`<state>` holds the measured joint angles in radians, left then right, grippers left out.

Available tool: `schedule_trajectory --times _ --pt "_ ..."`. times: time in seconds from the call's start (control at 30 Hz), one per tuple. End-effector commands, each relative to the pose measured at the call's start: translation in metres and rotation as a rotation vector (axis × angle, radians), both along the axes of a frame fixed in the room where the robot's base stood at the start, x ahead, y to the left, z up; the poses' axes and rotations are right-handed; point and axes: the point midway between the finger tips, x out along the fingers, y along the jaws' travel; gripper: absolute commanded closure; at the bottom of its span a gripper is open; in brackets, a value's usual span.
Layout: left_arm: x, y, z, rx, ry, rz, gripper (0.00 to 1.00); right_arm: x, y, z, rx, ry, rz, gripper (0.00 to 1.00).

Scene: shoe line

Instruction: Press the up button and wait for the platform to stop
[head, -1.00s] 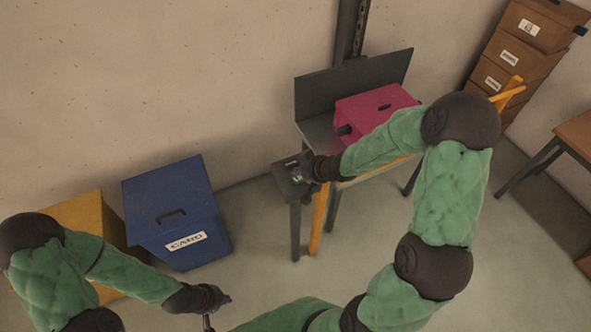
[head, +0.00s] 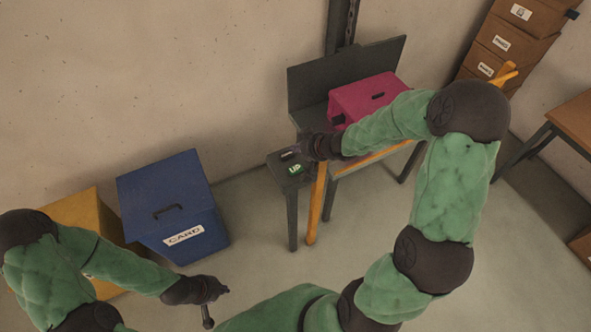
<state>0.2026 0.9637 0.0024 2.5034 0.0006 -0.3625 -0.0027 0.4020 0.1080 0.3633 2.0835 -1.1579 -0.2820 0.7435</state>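The green button marked UP (head: 295,169) sits on top of a grey button post (head: 291,205) and is uncovered. A dark control with a pale mark (head: 288,155) lies behind it on the same post. My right gripper (head: 299,148) is just above and behind the green button, apart from it; its fingers are too small and dark to tell open from shut. The grey platform (head: 312,117) with a tall back panel stands against the wall mast and carries a pink box (head: 368,96). My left gripper (head: 213,303) hangs low at the bottom, its fingers partly hidden.
A blue bin marked CARD (head: 172,212) and a yellow bin (head: 80,212) stand along the wall at left. An orange post (head: 316,205) rises beside the button post. Stacked brown boxes (head: 510,45) and a wooden table (head: 570,128) are at right. The floor between is clear.

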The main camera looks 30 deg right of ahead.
Motion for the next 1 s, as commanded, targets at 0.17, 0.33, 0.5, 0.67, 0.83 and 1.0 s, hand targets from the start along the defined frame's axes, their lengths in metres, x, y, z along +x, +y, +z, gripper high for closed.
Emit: schedule_trajectory --times 0.17,0.33,0.5,0.67,0.83,1.0 --pt "0.000 0.000 -0.022 0.000 0.000 0.000 1.00 0.000 0.000 -0.019 0.001 0.000 -0.001 1.00" --pt "0.000 0.000 -0.041 0.000 0.000 0.000 1.00 0.000 0.000 -0.035 0.000 0.001 0.000 1.00" --pt "0.000 0.000 -0.060 0.000 0.000 0.000 1.00 0.000 0.000 -0.051 0.000 0.001 0.000 1.00" --pt "0.000 0.000 -0.075 0.000 0.000 0.000 1.00 0.000 0.000 -0.067 0.001 0.001 -0.001 1.00" --pt "0.000 0.000 -0.083 0.000 0.000 0.000 1.00 0.000 0.000 -0.078 0.001 0.000 -0.001 1.00" --pt "0.000 0.000 -0.083 0.000 0.000 0.000 1.00 0.000 0.000 -0.079 0.001 0.000 -0.001 1.00"
